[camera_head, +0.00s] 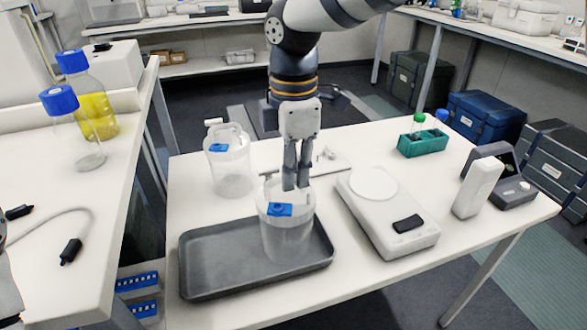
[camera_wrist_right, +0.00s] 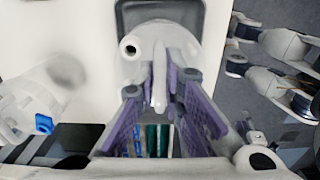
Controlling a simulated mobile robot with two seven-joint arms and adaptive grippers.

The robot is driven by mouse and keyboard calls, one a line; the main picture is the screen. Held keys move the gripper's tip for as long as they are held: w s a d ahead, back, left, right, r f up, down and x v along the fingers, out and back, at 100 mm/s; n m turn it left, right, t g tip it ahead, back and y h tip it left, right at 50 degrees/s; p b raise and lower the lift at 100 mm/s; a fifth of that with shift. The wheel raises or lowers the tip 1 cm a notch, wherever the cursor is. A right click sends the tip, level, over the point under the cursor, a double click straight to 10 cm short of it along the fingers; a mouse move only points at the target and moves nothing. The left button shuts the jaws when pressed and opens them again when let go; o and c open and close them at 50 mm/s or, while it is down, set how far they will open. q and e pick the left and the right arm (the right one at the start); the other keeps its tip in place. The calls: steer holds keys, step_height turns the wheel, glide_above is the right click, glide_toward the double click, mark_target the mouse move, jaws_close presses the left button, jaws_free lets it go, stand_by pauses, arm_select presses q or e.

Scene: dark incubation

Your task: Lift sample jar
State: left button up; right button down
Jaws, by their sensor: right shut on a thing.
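A clear sample jar (camera_head: 287,240) with a pale lid and a blue label stands upright over the dark grey tray (camera_head: 205,281) in the head view. My right gripper (camera_head: 296,184) comes down from above, and its fingers are shut on the top of this jar. I cannot tell whether the jar's base touches the tray. A second clear jar (camera_head: 231,172) with a blue label stands on the table behind the tray. In the right wrist view, the purple-padded fingers of my right gripper (camera_wrist_right: 164,110) reach in from both sides. My left gripper is not in view.
A white balance (camera_head: 388,215) stands right of the tray. Beyond it are a green rack (camera_head: 422,143) and a white upright device (camera_head: 477,188). Blue-capped bottles (camera_head: 88,100) and a cable (camera_head: 75,212) are on the left bench. The table's front right is clear.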

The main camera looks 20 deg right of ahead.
steer(key=shift+r+p, duration=0.3)
steer(key=shift+r, duration=2.8)
steer(key=shift+f, duration=0.1)
